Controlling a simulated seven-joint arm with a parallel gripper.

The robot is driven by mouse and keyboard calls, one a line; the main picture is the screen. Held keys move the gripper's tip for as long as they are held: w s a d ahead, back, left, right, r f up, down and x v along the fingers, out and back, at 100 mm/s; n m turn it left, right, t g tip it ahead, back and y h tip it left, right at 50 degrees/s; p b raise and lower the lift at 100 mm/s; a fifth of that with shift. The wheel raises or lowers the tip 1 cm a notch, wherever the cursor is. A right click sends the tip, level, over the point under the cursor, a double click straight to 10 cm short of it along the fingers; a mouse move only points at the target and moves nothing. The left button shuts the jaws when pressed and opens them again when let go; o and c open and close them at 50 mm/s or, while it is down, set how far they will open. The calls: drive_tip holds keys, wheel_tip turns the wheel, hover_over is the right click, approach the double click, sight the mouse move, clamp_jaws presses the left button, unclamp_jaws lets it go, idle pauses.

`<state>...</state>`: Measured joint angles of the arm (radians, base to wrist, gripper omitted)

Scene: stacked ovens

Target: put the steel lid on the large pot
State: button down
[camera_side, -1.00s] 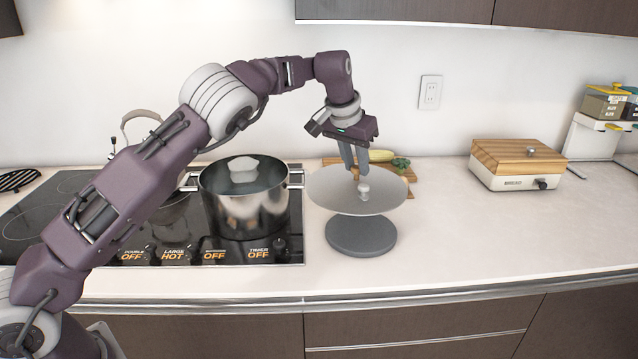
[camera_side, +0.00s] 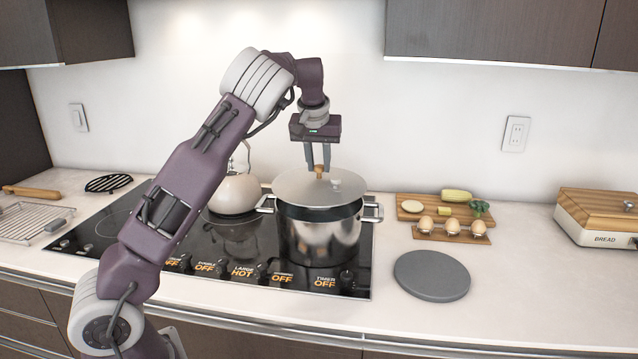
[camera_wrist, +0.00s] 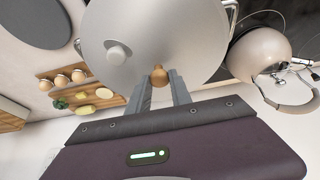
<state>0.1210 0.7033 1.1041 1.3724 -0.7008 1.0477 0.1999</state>
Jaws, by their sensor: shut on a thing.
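The steel lid (camera_side: 300,187) is over the large pot (camera_side: 318,240), nearly level, with a dark strip of the pot's inside showing below its front edge. I cannot tell whether its back edge touches the rim. My gripper (camera_side: 318,168) comes down from above and is shut on a small brown piece at the lid, beside its grey knob (camera_side: 336,185). In the wrist view the lid (camera_wrist: 175,40) fills the middle, and the brown piece (camera_wrist: 158,76) sits between my fingertips (camera_wrist: 160,88). The lid hides most of the pot's opening.
A pale kettle (camera_side: 233,194) stands left of the pot on the black cooktop (camera_side: 110,225). A grey round disc (camera_side: 432,275) lies bare on the counter to the right. Behind it are a board with vegetables (camera_side: 412,207) and an egg holder (camera_side: 450,237). A bread box (camera_side: 600,220) stands far right.

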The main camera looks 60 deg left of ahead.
sight(319, 178)
drive_tip(key=shift+f, duration=1.9)
drive_tip(key=shift+f, duration=0.2)
drive_tip(key=c, duration=1.2)
unclamp_jaws()
drive_tip(key=shift+o, duration=0.2)
drive_tip(key=v, duration=1.2)
drive_tip(key=s+d+r+m+t+h, duration=0.1)
drive_tip(key=s+d+m+h, duration=0.3)
drive_tip(key=s+d, duration=1.1)
drive_tip(key=s+d+f+m, duration=0.2)
drive_tip(key=s+d+f, duration=0.1)
drive_tip(key=s, duration=0.4)
drive_tip(key=s+d+f+m+t, duration=0.1)
drive_tip(key=s+d+f+m, duration=0.2)
drive_tip(key=s+d, duration=0.3)
drive_tip(key=shift+s+y, duration=0.4)
drive_tip(key=shift+s, duration=0.8)
